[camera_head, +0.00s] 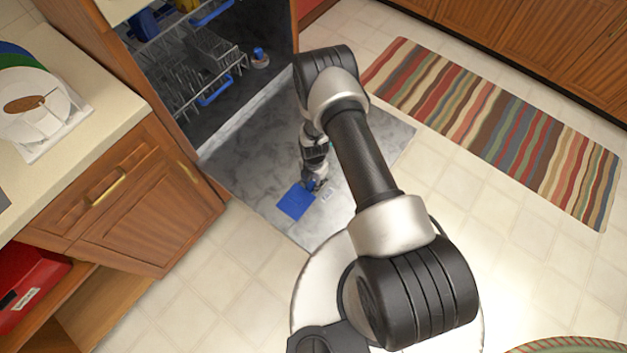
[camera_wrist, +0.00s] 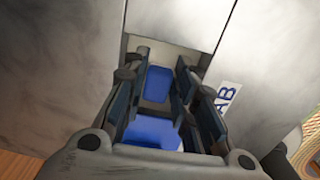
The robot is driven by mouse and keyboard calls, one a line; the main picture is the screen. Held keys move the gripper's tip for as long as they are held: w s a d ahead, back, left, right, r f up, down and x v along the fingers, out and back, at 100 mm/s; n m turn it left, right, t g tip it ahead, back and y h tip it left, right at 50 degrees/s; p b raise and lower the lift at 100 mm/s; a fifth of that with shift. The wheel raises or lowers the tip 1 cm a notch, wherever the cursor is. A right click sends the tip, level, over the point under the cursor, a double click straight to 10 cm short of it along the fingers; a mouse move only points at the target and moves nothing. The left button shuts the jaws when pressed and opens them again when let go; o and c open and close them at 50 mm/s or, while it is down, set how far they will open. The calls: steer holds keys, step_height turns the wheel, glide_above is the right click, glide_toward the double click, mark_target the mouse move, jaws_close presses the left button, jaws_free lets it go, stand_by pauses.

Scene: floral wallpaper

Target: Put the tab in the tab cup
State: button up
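The small blue tab (camera_wrist: 158,85) shows between the fingertips of my gripper (camera_wrist: 160,80) in the wrist view. The fingers close in on both its sides, so my gripper appears shut on it. The tab cup is on the dishwasher's open door, at a grey recess (camera_wrist: 190,57) just past the fingertips. Its open blue lid (camera_head: 295,202) lies on the door, left of my gripper (camera_head: 313,184) in the head view. My fingers hide much of the cup, so I cannot tell whether the tab is inside its rim.
The open dishwasher door (camera_head: 248,165) lies flat below a pulled-out rack (camera_head: 205,75). A wooden cabinet (camera_head: 130,195) with a counter stands left. A striped rug (camera_head: 500,125) lies on the right floor.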

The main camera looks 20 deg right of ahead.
steer(key=shift+o, duration=0.2)
step_height(320, 180, up, 12)
steer(key=p, duration=0.4)
step_height(320, 180, up, 32)
steer(key=m+t, duration=0.2)
steer(key=m, duration=0.8)
glide_above(314, 182)
steer(key=w, duration=0.2)
steer(key=s+r+m+t, duration=0.1)
steer(key=s+r+m, duration=0.35)
steer(key=r, duration=0.25)
steer(key=s+r+m, duration=0.3)
steer(key=s+r, duration=0.2)
steer(key=r, duration=0.2)
steer(key=s+r+m, duration=0.2)
steer(key=s+m, duration=0.2)
steer(key=s, duration=0.3)
steer(key=s+r+m+t, duration=0.1)
steer(key=s+r+m, duration=0.2)
steer(key=s, duration=0.4)
steer(key=shift+r+m+t, duration=0.25)
steer(key=shift+m+t, duration=0.05)
steer(key=shift+m, duration=0.05)
